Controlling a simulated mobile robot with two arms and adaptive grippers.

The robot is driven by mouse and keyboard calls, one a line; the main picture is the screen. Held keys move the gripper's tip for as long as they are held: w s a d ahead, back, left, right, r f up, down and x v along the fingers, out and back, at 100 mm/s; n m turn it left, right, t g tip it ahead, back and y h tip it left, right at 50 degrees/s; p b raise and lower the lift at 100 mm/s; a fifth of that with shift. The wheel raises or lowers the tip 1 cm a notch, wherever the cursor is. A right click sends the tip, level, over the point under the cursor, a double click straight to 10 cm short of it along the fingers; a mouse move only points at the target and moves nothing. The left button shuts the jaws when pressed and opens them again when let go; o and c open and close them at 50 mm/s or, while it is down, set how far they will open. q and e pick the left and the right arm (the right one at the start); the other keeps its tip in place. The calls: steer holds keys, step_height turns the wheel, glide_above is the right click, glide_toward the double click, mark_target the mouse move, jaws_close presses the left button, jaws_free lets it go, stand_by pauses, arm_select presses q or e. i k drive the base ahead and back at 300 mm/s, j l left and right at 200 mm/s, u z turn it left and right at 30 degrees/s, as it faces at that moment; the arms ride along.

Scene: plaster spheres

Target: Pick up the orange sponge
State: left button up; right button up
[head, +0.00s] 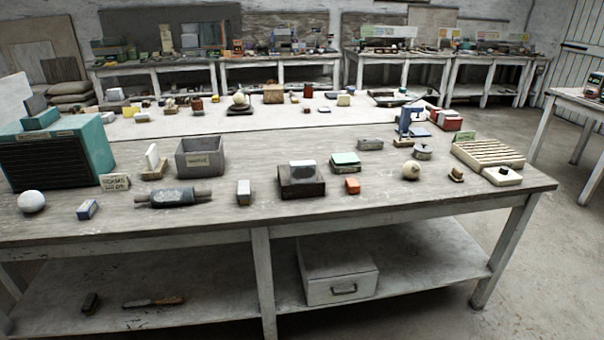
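A small orange block (352,186), which looks like the orange sponge, lies on the near table (400,208) right of the middle, close to the front edge. Nothing covers it in the head view. Neither my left gripper nor my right gripper shows in this view.
A slatted tray (488,153) stands farther right. Bare tabletop lies in front.

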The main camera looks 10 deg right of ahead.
mark_target(352, 186)
steer(key=i+l, duration=0.25)
steer(key=i, duration=0.25)
steer(key=i+l, duration=0.3)
steer(key=i, duration=0.2)
steer(key=i+l, duration=0.25)
steer(key=i, duration=0.25)
